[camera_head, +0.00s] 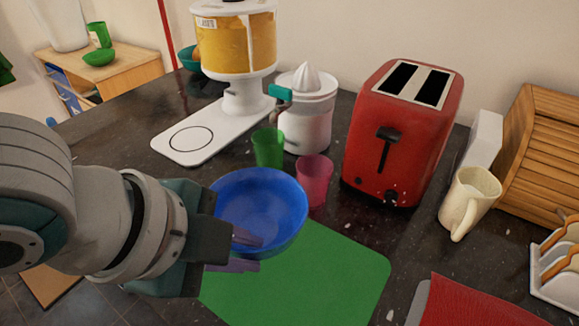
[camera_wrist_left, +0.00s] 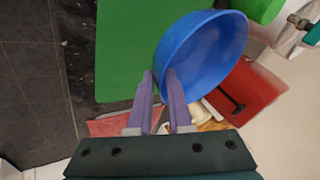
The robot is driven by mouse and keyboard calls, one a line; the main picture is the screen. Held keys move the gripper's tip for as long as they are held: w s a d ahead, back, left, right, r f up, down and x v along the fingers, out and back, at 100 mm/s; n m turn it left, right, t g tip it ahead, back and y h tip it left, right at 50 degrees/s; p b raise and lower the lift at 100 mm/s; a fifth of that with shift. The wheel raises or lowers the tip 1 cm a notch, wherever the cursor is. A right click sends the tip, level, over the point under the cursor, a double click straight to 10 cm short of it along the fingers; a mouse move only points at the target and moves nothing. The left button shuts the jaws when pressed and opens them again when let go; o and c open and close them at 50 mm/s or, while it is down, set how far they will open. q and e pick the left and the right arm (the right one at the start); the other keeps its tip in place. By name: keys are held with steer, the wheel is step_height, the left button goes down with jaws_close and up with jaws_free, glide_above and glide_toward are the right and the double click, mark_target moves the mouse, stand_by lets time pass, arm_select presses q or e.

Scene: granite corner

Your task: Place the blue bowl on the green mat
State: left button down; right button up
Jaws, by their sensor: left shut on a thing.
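The blue bowl (camera_head: 262,205) is upright at the far left part of the green mat (camera_head: 310,280) in the head view. My left gripper (camera_head: 243,250) is shut on the near left rim of the bowl. In the left wrist view the purple fingers (camera_wrist_left: 165,100) pinch the rim of the blue bowl (camera_wrist_left: 205,50), one finger inside it and one outside. The green mat (camera_wrist_left: 125,50) lies beside and beyond it there. I cannot tell whether the bowl touches the mat or hangs just above it. My right gripper is not in view.
A green cup (camera_head: 268,147) and a pink cup (camera_head: 314,180) stand close behind the bowl. A red toaster (camera_head: 405,135), a white juicer (camera_head: 305,110) and a dispenser (camera_head: 235,50) stand farther back. A cream mug (camera_head: 468,200) and a red cloth (camera_head: 470,302) are at the right.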

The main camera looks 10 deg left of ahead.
arm_select(q)
step_height(320, 180, down, 5)
steer(key=shift+f+b, duration=0.2)
steer(key=shift+b, duration=0.35)
steer(key=shift+f, duration=0.2)
steer(key=shift+f, duration=0.15)
steer(key=c, duration=0.8)
jaws_free()
steer(key=shift+c, duration=0.2)
